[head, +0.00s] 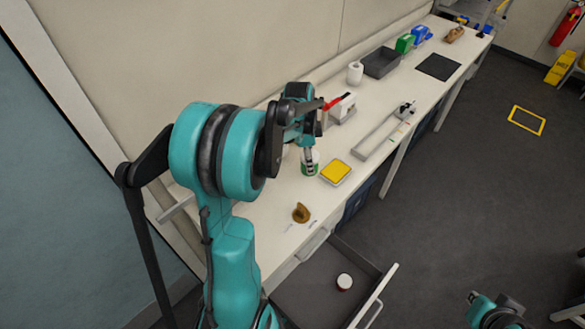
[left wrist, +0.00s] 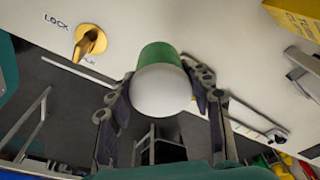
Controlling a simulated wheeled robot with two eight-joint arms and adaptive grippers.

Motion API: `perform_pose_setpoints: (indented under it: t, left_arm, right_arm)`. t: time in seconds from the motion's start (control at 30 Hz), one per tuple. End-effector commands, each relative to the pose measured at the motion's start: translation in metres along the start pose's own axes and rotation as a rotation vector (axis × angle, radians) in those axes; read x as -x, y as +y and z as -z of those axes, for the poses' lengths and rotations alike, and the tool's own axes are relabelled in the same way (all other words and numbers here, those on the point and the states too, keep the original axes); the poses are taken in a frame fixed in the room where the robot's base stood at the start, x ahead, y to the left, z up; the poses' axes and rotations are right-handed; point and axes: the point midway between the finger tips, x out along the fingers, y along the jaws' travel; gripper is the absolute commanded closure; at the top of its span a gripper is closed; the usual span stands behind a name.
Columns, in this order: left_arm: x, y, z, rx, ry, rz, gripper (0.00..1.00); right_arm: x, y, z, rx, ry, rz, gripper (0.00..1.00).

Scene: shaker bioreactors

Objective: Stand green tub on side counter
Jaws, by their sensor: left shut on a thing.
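The green tub (head: 310,168), green with a white end, is at my left gripper (head: 309,157) over the counter in the head view. In the left wrist view the tub (left wrist: 162,80) sits between the two fingers of my left gripper (left wrist: 160,110), its white rounded end towards the camera. The left gripper is shut on it. I cannot tell whether the tub touches the counter (head: 262,222). My right gripper (head: 500,316) is at the bottom right of the head view, over the floor, partly cut off; its finger opening is unclear.
A yellow-topped tray (head: 336,172) lies just right of the tub. A brown knob (head: 301,212) sits nearer, marked LOCK in the wrist view. An open drawer (head: 310,293) holds a small white-topped jar (head: 344,281).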

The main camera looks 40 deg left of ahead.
Motion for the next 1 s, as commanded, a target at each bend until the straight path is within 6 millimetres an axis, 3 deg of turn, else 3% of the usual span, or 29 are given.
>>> perform_pose_setpoints:
  t: [0.1,0.3,0.47,0.7,1.0]
  left_arm:
    - [-0.015,-0.015,-0.028,0.006,0.000,0.001,0.81]
    - [-0.028,-0.029,-0.054,0.003,0.000,0.000,0.81]
    - [-0.034,-0.031,-0.060,0.000,0.000,0.000,0.81]
    - [-0.068,-0.031,-0.064,0.001,0.000,0.000,0.81]
    - [-0.069,-0.031,-0.065,0.001,0.000,0.000,0.81]
  right_arm:
    - [-0.007,0.000,-0.004,0.000,0.000,0.000,1.00]
    - [-0.010,0.000,-0.007,0.000,0.000,0.000,1.00]
    - [-0.012,0.000,-0.008,0.000,0.000,0.000,1.00]
    - [-0.021,0.000,-0.015,0.000,0.000,0.000,1.00]
    - [-0.021,0.000,-0.014,0.000,0.000,0.000,1.00]
